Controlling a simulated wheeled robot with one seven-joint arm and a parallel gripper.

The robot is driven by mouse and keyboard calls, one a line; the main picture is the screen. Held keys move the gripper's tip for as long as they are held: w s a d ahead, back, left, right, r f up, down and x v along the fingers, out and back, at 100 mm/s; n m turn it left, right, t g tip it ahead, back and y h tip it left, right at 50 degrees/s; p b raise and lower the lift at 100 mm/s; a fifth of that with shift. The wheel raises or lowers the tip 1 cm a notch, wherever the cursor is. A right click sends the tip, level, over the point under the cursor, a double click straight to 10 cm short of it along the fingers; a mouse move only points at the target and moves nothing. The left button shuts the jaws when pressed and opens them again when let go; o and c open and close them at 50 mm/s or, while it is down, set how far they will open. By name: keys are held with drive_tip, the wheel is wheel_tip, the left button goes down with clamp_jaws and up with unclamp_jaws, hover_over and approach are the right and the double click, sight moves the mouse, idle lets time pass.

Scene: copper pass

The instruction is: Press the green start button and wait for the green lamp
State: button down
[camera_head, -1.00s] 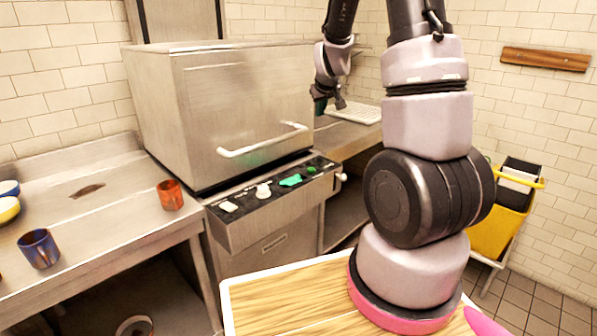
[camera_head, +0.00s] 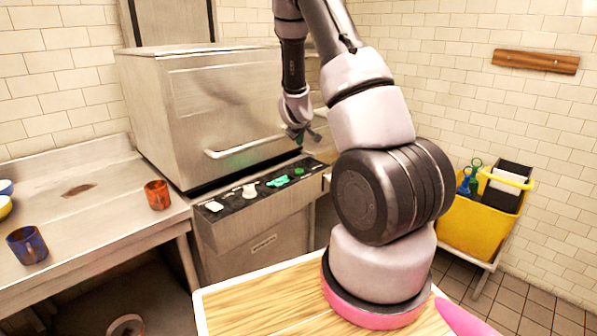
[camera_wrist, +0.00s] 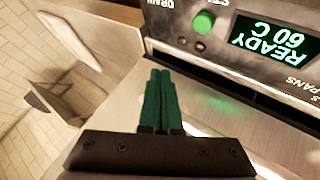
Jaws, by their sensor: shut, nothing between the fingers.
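The green start button (camera_wrist: 203,22) sticks out of the dark control panel (camera_wrist: 225,58) in the wrist view. In the head view the button (camera_head: 299,171) is a small green spot right of the green display (camera_head: 278,181). My gripper (camera_wrist: 160,72) is shut and empty, its green fingers side by side. Its tips are apart from the button, over the metal front by the panel edge. In the head view my gripper (camera_head: 300,138) is above the panel's right part. Small dark round spots (camera_wrist: 200,46) lie beside the button; none glows green. The display (camera_wrist: 271,42) reads READY 60 C.
The steel machine's hood (camera_head: 215,110) is down, with a bar handle (camera_head: 250,148) near my gripper. A steel counter (camera_head: 100,225) at left bears an orange mug (camera_head: 157,195) and a blue mug (camera_head: 27,245). A yellow cart (camera_head: 480,225) stands at right.

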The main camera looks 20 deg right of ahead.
sight(300, 171)
drive_tip(key=shift+f, duration=4.3)
drive_tip(key=shift+f, duration=0.1)
drive_tip(key=shift+f, duration=0.3)
drive_tip(key=shift+f, duration=0.5)
drive_tip(key=shift+r, duration=0.9)
drive_tip(key=shift+r, duration=2.5)
